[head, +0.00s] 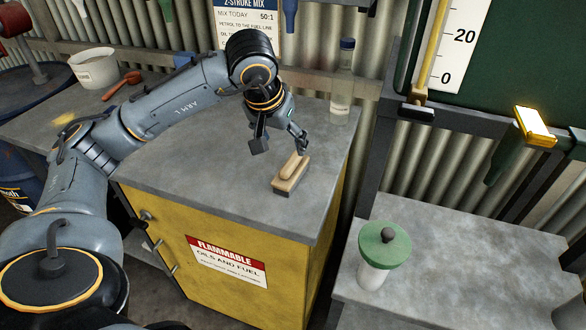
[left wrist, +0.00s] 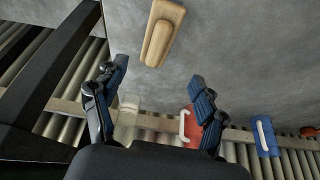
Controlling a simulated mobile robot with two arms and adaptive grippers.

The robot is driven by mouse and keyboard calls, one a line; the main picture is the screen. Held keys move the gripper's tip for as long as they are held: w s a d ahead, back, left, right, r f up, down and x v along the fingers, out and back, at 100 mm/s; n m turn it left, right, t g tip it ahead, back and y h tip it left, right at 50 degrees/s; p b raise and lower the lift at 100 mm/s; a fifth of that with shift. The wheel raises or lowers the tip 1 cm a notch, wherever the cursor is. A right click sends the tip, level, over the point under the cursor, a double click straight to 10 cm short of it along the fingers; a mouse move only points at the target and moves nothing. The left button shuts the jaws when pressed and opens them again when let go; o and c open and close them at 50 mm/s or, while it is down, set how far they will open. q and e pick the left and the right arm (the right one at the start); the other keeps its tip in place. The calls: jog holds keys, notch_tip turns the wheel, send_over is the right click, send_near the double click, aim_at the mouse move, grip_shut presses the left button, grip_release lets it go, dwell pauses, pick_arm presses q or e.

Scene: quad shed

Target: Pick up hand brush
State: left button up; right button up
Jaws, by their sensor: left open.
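The hand brush (head: 291,174) has a pale wooden block and handle with dark bristles below. It lies on the grey top (head: 215,185) of the yellow cabinet, near its right front part. My left gripper (head: 279,143) is open and empty, above and behind the brush; from the head view I cannot tell whether a finger touches it. In the left wrist view the brush (left wrist: 161,32) shows at the top centre, beyond the open fingertips (left wrist: 158,75) and apart from them. My right gripper is not in view.
A clear bottle with a blue cap (head: 342,82) stands at the cabinet's back right corner. A white tub (head: 95,68) and a red scoop (head: 122,85) sit at the far left. A green-lidded jar (head: 381,258) stands on the lower right bench. The cabinet top around the brush is clear.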

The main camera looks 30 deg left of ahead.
aim_at(291, 161)
pick_arm(q)
jog(key=x, duration=0.3)
jog(key=shift+d+p+x, duration=0.15)
jog(key=shift+p+x, duration=0.15)
jog(key=shift+x, duration=0.5)
jog(key=shift+d+p+x, duration=0.15)
jog(key=shift+p+x, duration=0.1)
jog(key=shift+x, duration=1.7)
jog(key=shift+f, duration=0.4)
jog(key=shift+c, duration=0.2)
jog(key=c, duration=1.3)
jog(key=shift+o, duration=0.2)
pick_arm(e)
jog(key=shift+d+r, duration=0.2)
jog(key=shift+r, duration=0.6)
